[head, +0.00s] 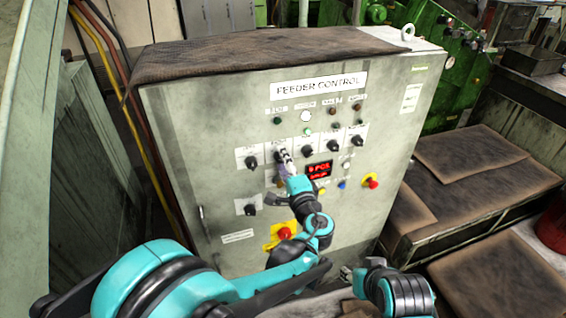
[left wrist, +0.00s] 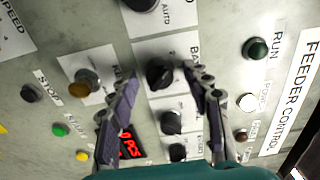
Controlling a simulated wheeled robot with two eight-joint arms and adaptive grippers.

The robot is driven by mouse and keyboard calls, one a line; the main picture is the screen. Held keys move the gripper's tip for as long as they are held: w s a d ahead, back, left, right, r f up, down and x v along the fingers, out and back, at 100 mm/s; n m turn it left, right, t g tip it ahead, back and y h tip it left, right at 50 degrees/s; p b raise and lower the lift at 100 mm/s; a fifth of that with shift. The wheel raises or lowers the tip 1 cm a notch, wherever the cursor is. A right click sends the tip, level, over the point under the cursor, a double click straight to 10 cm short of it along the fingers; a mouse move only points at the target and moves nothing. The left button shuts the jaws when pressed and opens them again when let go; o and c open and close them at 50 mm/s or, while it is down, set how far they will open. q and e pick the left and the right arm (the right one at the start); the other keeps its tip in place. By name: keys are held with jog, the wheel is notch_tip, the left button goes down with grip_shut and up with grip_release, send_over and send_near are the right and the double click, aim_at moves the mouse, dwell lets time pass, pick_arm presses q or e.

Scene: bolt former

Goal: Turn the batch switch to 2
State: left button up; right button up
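The batch switch (left wrist: 160,73) is a black rotary knob on a white label plate, of which "BA" and a "2" can be partly read in the left wrist view. In the head view it sits second from left in the knob row, mostly hidden behind my left gripper (head: 284,160). In the left wrist view my left gripper (left wrist: 160,72) is open, one finger on each side of the knob, with visible gaps. I cannot tell how deep the fingertips reach or which position the knob points to. My right gripper (head: 347,272) is low in front of the cabinet, its opening unclear.
The feeder control panel (head: 225,130) carries other knobs (head: 307,150), a red display (head: 319,169), a red emergency button (head: 284,233) on yellow and another red knob (head: 372,182).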

pick_arm(q)
jog(key=v, duration=0.7)
jog(key=shift+s, duration=0.3)
jog(key=s+a+f+n+g, duration=0.2)
jog(key=s+a+n+g, duration=0.1)
jog(key=a, duration=0.5)
jog(key=s+a+f+n+g, duration=0.3)
jog(key=a+g, duration=0.1)
jog(key=a, duration=0.5)
jog(key=s+a+f+n+g+h, duration=0.1)
jog(key=s+f+n+h, duration=0.1)
jog(key=s+n, duration=0.2)
jog(key=s+a+f+n+g+h, duration=0.2)
jog(key=s+f+n+h, duration=0.1)
jog(key=s, duration=0.8)
jog(key=shift+n+h, duration=0.3)
jog(key=shift+n, duration=0.3)
jog(key=shift+w+a, duration=0.1)
